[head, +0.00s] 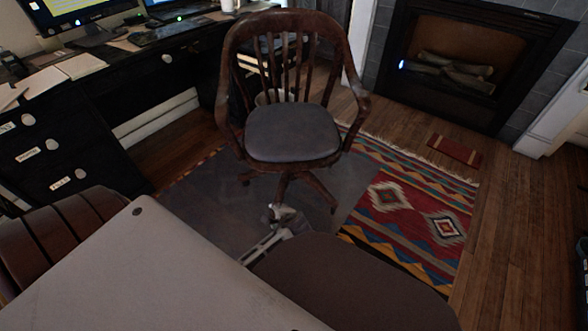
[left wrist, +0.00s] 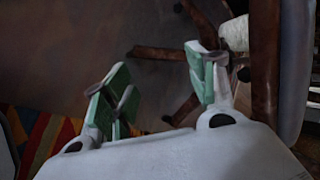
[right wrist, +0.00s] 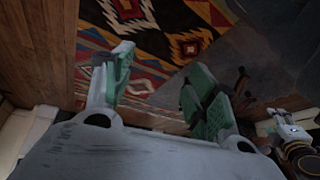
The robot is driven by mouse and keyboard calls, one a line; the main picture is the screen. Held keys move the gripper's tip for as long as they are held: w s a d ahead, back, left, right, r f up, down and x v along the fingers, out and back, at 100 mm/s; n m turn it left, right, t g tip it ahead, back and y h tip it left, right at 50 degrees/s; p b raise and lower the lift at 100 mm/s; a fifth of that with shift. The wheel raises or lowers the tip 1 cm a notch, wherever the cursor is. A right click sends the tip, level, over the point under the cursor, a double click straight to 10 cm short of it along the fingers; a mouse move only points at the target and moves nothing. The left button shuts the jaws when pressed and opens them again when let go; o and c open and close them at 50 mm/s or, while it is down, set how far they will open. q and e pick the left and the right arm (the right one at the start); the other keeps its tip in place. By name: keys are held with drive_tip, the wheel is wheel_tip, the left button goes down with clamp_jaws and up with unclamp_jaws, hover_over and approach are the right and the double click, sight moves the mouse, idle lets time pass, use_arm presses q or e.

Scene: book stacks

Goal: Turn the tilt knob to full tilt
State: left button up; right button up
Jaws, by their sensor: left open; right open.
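The brown wooden swivel chair (head: 292,133) with a dark grey seat stands at the middle of the head view. I cannot make out its tilt knob; the underside is hidden or dark. My left gripper (head: 282,213) shows small and partly hidden, in front of the chair's base. In the left wrist view, my left gripper (left wrist: 158,85) is open and empty, with chair legs (left wrist: 165,53) beyond its fingers. My right gripper (right wrist: 160,85) is open and empty above the rug in the right wrist view; I cannot pick it out in the head view.
A patterned rug (head: 412,215) lies right of the chair, and a grey mat (head: 215,205) lies under it. A black desk (head: 95,110) with drawers and screens stands at the left. A fireplace (head: 455,65) is at the back right. Bare wood floor shows at the right.

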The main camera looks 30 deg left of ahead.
use_arm(q)
drive_tip(key=w+f+m+t+y, duration=0.1)
drive_tip(key=w+m+t, duration=0.3)
drive_tip(key=w+m, duration=0.4)
drive_tip(key=w+a+f+m+t+y, duration=0.1)
drive_tip(key=w+m+t, duration=0.4)
drive_tip(key=m, duration=0.8)
drive_tip(key=shift+w+a+f+t+y+b, duration=0.3)
drive_tip(key=shift+w+f+y, duration=0.25)
drive_tip(key=shift+w+y, duration=0.7)
use_arm(e)
drive_tip(key=a+f+t+y, duration=0.1)
drive_tip(key=a+f+y, duration=0.1)
drive_tip(key=a+f, duration=0.3)
drive_tip(key=shift+s+a+f+m+t, duration=0.2)
drive_tip(key=shift+s+m+t, duration=0.1)
drive_tip(key=shift+s+t, duration=0.15)
use_arm(q)
drive_tip(key=shift+w+h, duration=0.25)
drive_tip(key=shift+w, duration=0.1)
